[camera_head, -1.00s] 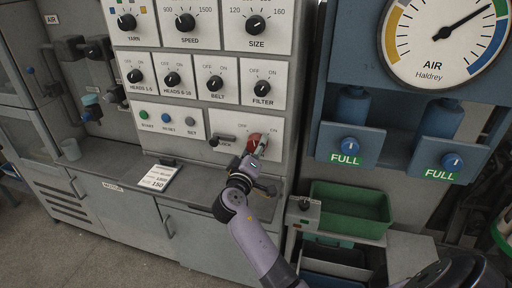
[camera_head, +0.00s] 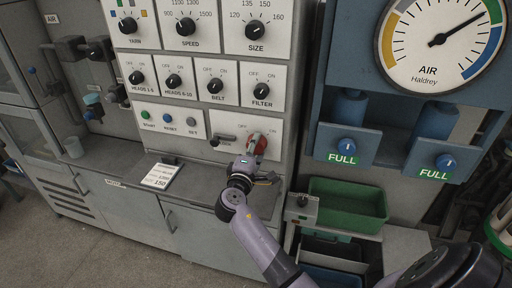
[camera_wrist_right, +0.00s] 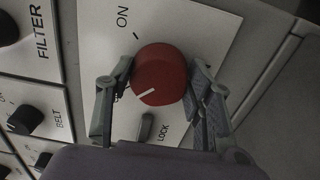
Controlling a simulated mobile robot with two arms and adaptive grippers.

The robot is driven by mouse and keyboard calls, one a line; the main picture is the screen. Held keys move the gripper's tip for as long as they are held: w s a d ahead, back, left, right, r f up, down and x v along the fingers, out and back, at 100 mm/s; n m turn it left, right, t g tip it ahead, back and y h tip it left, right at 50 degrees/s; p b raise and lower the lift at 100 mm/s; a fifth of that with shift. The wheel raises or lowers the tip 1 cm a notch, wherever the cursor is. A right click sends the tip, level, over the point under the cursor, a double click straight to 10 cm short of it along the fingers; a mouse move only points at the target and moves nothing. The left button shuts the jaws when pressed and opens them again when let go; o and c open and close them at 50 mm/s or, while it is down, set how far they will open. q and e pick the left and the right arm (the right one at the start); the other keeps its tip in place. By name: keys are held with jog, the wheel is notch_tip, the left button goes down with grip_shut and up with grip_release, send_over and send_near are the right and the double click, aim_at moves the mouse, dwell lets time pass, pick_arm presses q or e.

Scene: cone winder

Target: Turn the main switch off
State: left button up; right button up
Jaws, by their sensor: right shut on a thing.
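The main switch is a red round knob (camera_head: 257,143) on a white plate, below the labels OFF and ON. In the right wrist view the knob (camera_wrist_right: 160,75) sits between the two fingers of my right gripper (camera_wrist_right: 160,92), which is shut on it. The knob's white mark points left and slightly down in that view, away from the ON tick (camera_wrist_right: 137,36). The OFF label is not visible there. In the head view my right gripper (camera_head: 254,160) reaches the knob from below and hides part of it. My left gripper is not in view.
A grey lever marked LOCK (camera_head: 222,139) is beside the knob. The FILTER dial (camera_head: 261,90) is above it. A grey ledge (camera_head: 205,180) below holds a card (camera_head: 160,176). A green bin (camera_head: 345,204) stands to the right.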

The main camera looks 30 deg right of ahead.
dwell(0.4)
jog(key=o, duration=1.2)
jog(key=shift+c, duration=0.2)
jog(key=shift+a, duration=0.1)
jog(key=v, duration=1.2)
jog(key=shift+f, duration=0.1)
